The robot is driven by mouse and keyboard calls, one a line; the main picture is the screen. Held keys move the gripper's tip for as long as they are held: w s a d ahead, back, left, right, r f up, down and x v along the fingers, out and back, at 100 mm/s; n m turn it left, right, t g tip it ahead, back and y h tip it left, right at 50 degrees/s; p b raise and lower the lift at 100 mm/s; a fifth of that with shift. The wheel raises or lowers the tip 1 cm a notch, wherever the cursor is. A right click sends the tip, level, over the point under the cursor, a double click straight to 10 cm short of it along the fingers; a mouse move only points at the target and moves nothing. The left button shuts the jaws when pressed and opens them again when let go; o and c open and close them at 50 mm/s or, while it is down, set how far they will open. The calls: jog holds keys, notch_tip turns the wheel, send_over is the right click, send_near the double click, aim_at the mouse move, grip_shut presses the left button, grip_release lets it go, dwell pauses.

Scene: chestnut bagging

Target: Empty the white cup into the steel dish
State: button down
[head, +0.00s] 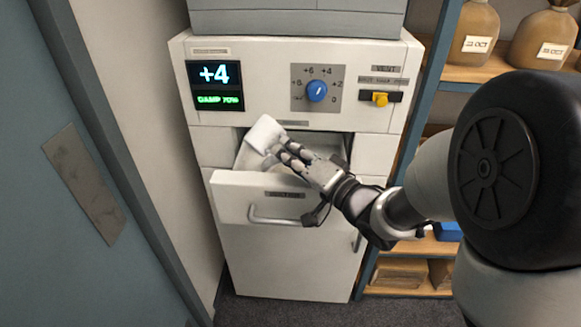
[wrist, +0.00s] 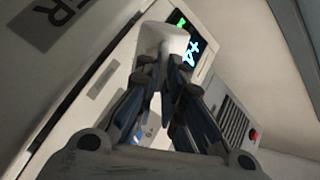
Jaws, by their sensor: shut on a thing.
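The white cup (head: 264,134) is held above the open drawer of the white cabinet, tilted in the head view. My gripper (head: 281,155) is shut on it from the lower right. In the wrist view the cup (wrist: 167,38) shows beyond the fingertips of my gripper (wrist: 168,65). The inside of the cup is not visible, so I cannot tell what it holds. I cannot make out the steel dish in either view; the drawer front, cup and gripper hide much of the drawer's inside.
The pulled-out drawer front (head: 235,200) has a metal handle (head: 275,219). Above it are a lit display (head: 215,84), a blue knob (head: 317,91) and a yellow switch (head: 380,99).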

jog(key=shift+f+m, duration=0.2)
jog(key=shift+m, duration=0.2)
jog(key=shift+w+d+r+m+p, duration=0.25)
jog(key=shift+d+r+m+p, duration=0.2)
jog(key=shift+m+p, duration=0.55)
dwell(0.8)
jog(key=shift+w+d+r+m+p, duration=0.2)
jog(key=shift+w+d+m+p, duration=0.35)
jog(key=shift+p, duration=0.45)
jog(key=shift+s+a+f+m+p, duration=0.25)
jog(key=shift+s+a+m+p, duration=0.15)
jog(key=shift+m, duration=0.25)
jog(key=shift+f+m+p, duration=0.2)
jog(key=shift+m+p, duration=0.1)
jog(key=shift+m, duration=0.1)
dwell(0.3)
jog(key=shift+r+m+p, duration=0.15)
jog(key=shift+m+p, duration=0.25)
jog(key=shift+p, duration=0.3)
jog(key=shift+s+a+r+n+b, duration=0.1)
jog(key=shift+n+b, duration=0.55)
jog(key=shift+b, duration=0.15)
jog(key=shift+s+a+r+n+b, duration=0.1)
jog(key=shift+n+b, duration=0.55)
jog(key=shift+b, duration=0.15)
